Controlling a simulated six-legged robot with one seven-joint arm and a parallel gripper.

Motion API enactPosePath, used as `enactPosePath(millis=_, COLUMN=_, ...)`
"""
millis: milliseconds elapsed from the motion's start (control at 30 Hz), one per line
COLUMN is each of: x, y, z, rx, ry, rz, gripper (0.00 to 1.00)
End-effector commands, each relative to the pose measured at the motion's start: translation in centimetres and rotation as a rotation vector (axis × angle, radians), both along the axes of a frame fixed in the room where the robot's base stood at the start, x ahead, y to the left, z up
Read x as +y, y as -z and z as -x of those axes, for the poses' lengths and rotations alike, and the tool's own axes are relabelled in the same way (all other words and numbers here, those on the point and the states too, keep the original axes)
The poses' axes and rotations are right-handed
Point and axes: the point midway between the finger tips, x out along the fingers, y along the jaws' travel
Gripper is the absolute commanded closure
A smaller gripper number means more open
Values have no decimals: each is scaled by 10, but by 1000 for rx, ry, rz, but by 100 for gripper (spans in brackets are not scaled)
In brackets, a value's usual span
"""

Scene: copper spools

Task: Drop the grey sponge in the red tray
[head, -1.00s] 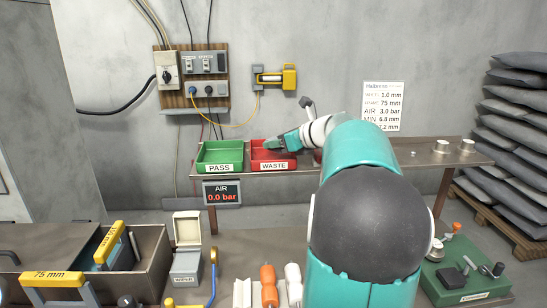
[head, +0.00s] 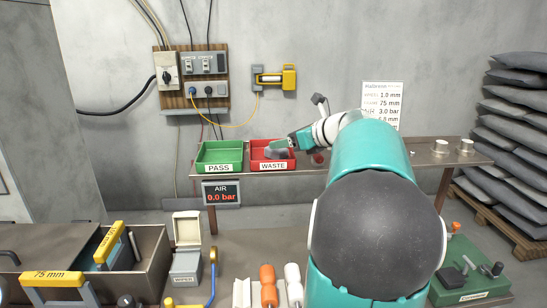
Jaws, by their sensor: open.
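The red tray (head: 257,160), labelled WASTE, stands on the back shelf beside the green tray. My gripper (head: 284,148) reaches in from the right over the red tray, with its jaws open. A small grey shape (head: 277,152) shows at the fingertips, inside the outline of the red tray. At this size I cannot tell whether it is the grey sponge or part of my fingers, nor whether it touches the tray floor.
The green tray (head: 220,157), labelled PASS, stands left of the red one. Small metal spools (head: 440,147) stand at the shelf's right. A grey WIPER box (head: 186,268) with its lid up is on the front bench, near a metal bin (head: 150,262). My arm hides the middle right.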

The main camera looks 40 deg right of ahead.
Motion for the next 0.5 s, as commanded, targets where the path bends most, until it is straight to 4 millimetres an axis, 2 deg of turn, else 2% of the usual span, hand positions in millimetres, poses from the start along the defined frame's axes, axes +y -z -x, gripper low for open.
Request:
enactPosePath(millis=100, x=-3, y=-11, z=26, rx=0, ry=3, rz=1, gripper=37)
enactPosePath(millis=300, x=-6, y=-28, z=65, rx=-1, ry=2, rz=1, gripper=37)
enactPosePath(millis=500, x=-7, y=-36, z=88, rx=0, ry=1, rz=0, gripper=37)
